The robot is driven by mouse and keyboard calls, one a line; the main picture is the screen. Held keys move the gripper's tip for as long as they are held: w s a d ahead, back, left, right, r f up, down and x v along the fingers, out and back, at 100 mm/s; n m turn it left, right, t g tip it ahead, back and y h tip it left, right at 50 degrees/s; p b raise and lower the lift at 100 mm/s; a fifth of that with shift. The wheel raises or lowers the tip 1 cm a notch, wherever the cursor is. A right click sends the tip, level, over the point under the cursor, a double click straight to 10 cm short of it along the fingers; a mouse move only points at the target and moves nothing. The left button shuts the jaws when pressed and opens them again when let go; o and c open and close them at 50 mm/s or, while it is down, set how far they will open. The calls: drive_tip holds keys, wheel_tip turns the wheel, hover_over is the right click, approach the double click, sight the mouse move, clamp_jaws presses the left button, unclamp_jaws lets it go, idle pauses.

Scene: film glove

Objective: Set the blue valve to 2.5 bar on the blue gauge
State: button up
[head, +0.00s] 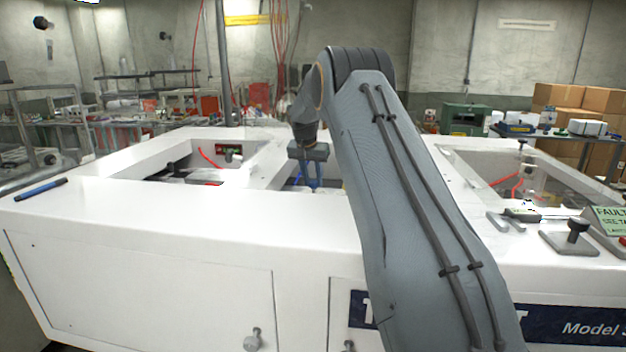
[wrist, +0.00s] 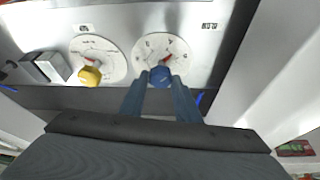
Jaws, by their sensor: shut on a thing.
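The blue valve (wrist: 160,75) is a round blue knob in front of the lower part of a white dial, the blue gauge (wrist: 150,48), in the wrist view. The gauge has a red needle near its middle; its numbers are too small to read. My gripper (wrist: 163,84) has its two blue fingers shut on the blue valve. In the head view my gripper (head: 308,178) reaches down into an opening of the white machine, and the valve and gauge are hidden there.
A yellow knob (wrist: 90,76) with its own white dial (wrist: 98,55) sits left of the blue one. A grey block (wrist: 45,67) juts out farther left. White machine walls (head: 270,165) surround the opening. A blue pen (head: 41,189) lies on the machine top at left.

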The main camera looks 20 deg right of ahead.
drive_tip(key=shift+n, duration=0.3)
drive_tip(key=n+b, duration=0.1)
drive_tip(key=n, duration=0.1)
drive_tip(key=shift+s+d+n+t+y, duration=0.1)
drive_tip(key=shift+d+n+t+y, duration=0.05)
drive_tip(key=shift+n+t+y, duration=0.2)
drive_tip(key=n, duration=0.1)
drive_tip(key=n+y+b, duration=0.1)
drive_tip(key=n, duration=0.1)
drive_tip(key=shift+d+n+t+y, duration=0.1)
drive_tip(key=shift+n+t+y, duration=0.15)
drive_tip(key=shift+t, duration=0.1)
drive_tip(key=n+y+b, duration=0.1)
drive_tip(key=n+b, duration=0.1)
drive_tip(key=n, duration=0.1)
drive_tip(key=shift+d, duration=0.15)
drive_tip(key=shift+n+y+b, duration=0.7)
drive_tip(key=shift+n+y, duration=0.1)
drive_tip(key=shift+n, duration=1)
drive_tip(key=o, duration=1)
drive_tip(key=shift+o, duration=0.2)
drive_tip(key=shift+d, duration=0.1)
